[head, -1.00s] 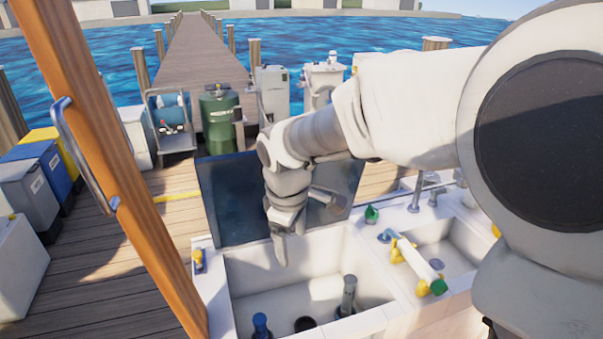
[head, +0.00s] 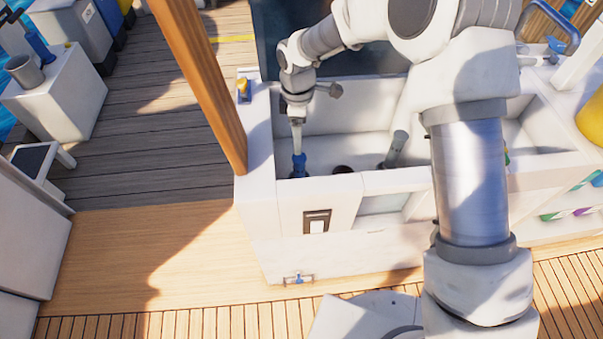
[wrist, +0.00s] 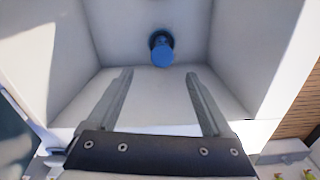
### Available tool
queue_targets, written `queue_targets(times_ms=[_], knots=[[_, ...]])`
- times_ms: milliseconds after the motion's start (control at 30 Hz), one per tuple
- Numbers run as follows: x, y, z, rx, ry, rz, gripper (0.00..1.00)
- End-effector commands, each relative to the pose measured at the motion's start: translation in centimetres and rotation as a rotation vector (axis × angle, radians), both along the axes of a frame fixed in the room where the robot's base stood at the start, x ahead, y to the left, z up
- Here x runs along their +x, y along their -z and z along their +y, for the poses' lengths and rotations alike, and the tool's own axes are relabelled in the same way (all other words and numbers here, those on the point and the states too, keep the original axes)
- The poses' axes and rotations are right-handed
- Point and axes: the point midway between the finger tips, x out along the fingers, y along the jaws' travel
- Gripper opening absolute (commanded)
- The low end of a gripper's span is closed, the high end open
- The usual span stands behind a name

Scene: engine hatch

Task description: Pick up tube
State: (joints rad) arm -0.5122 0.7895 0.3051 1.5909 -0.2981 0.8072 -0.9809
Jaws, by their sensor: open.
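A blue-topped fitting (head: 299,165) stands in the white basin near its front left corner. It also shows as a blue round top in the wrist view (wrist: 161,48), beyond and between my fingertips. A grey tube-like piece (head: 395,150) leans in the basin to the right. I cannot tell which of the two is the task's tube. My gripper (head: 297,140) points down over the left of the basin, and in the head view its tips appear just above the blue top. In the wrist view my gripper (wrist: 160,75) is open with nothing between its fingers.
The basin's walls (head: 345,122) surround the fittings closely. A dark round opening or piece (head: 342,169) lies between them. A wooden post (head: 200,80) stands left of the basin. The deck (head: 150,245) at left front is clear.

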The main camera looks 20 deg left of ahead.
Motion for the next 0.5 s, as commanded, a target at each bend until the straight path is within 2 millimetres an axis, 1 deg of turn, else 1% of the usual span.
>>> queue_targets(times_ms=[33,200,300,400,500], knots=[[-0.1,1.6,-0.1,-0.003,0.0,0.003,0.84],[-0.1,5.3,-0.1,-0.003,0.001,0.003,0.84],[-0.1,7.2,-0.1,-0.003,0.002,0.001,0.84],[0.0,8.5,-0.1,-0.002,0.002,0.0,0.84],[0.0,9.2,-0.1,-0.001,0.002,0.0,0.84]])
